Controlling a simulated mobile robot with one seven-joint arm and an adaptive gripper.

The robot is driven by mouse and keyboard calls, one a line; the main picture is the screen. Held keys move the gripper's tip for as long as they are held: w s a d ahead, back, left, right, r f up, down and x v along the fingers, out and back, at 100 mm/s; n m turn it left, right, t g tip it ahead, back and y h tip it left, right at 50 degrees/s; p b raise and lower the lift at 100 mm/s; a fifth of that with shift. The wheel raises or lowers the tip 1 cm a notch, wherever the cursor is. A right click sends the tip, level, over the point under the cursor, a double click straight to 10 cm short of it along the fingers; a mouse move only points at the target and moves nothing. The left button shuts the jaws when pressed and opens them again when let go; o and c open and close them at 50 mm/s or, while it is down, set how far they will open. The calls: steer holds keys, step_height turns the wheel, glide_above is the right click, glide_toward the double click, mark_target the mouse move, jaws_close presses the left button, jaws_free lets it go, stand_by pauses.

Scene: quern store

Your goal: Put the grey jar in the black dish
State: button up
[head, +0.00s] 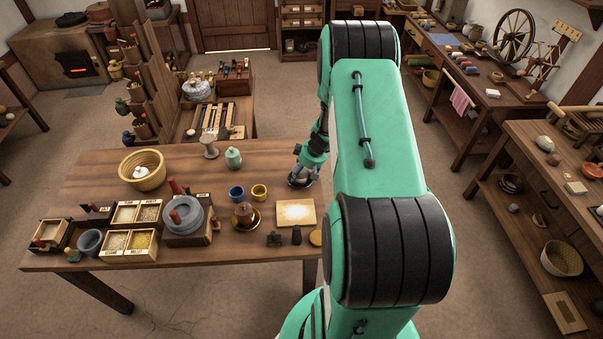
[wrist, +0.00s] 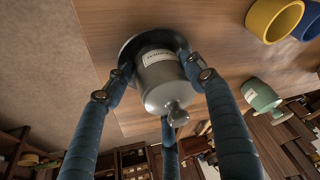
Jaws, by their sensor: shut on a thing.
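The grey jar (wrist: 160,78), with a white label and a knobbed lid, is between the fingers of my gripper (wrist: 158,82) in the wrist view. My gripper is shut on it. The black dish (wrist: 147,37) shows as a dark rim around the jar's base; the jar is over or in it, and I cannot tell whether its base touches the dish. In the head view my gripper (head: 303,175) is low at the table's right end, with the dark dish (head: 298,183) just under it. The jar is mostly hidden there by my fingers.
A pale green jar (head: 233,158), a blue cup (head: 236,193) and a yellow cup (head: 259,192) stand left of my gripper on the table. A pale board (head: 296,213) lies in front. The table's right edge is close.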

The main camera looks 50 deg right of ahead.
steer(key=o, duration=1.5)
steer(key=shift+f, duration=0.1)
steer(key=shift+r, duration=0.35)
steer(key=p+v, duration=0.1)
steer(key=v, duration=1)
steer(key=shift+r+p, duration=0.25)
steer(key=shift+p, duration=0.15)
steer(key=shift+s, duration=0.15)
